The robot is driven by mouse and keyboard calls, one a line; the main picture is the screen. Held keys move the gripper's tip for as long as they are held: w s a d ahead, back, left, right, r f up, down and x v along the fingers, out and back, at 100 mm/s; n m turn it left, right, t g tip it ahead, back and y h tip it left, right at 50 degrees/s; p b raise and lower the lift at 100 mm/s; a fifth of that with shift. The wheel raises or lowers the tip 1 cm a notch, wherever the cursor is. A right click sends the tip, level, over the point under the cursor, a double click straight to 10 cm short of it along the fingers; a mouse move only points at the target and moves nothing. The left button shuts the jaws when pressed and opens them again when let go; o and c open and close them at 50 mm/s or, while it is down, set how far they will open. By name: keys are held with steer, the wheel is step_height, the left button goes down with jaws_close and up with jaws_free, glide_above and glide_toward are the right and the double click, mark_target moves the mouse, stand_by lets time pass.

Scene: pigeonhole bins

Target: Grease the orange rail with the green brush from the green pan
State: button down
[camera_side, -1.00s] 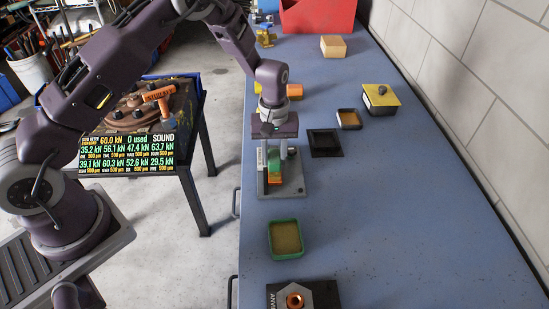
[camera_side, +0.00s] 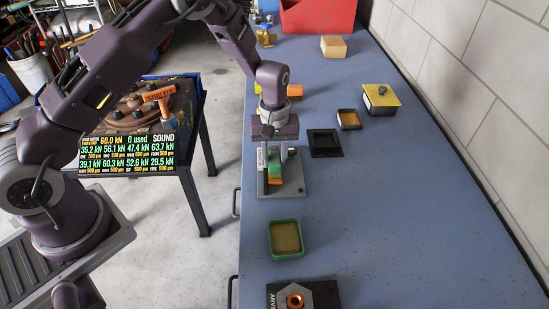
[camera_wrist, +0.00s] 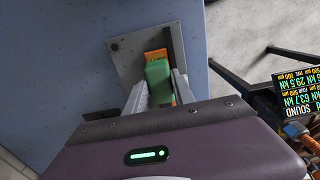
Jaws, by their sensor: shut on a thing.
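My gripper (camera_side: 275,166) is above the grey plate (camera_side: 292,188) on the blue bench, shut on the green brush (camera_side: 283,156). In the wrist view the green brush (camera_wrist: 158,78) sits between my two fingers. The orange rail (camera_side: 275,180) stands on the plate, right below the brush, and shows past the brush in the wrist view (camera_wrist: 155,55). I cannot tell whether the bristles touch the rail; the brush and fingers hide that spot. The green pan (camera_side: 285,239) sits on the bench nearer the camera, with a tan-brown fill inside.
A black square tray (camera_side: 325,143), a small brown-filled pan (camera_side: 348,119) and a yellow-lidded box (camera_side: 380,97) lie to the right. An anvil block (camera_side: 303,297) is at the front. A red bin (camera_side: 318,15) and wooden block (camera_side: 333,46) stand behind. The bench's right side is clear.

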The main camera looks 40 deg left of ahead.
steer(key=shift+w+a, duration=0.4)
steer(key=shift+w, duration=0.05)
steer(key=shift+s+d, duration=0.65)
steer(key=shift+w+a, duration=0.65)
steer(key=shift+a, duration=0.05)
steer(key=shift+s+d+f, duration=0.1)
steer(key=shift+s+d, duration=0.6)
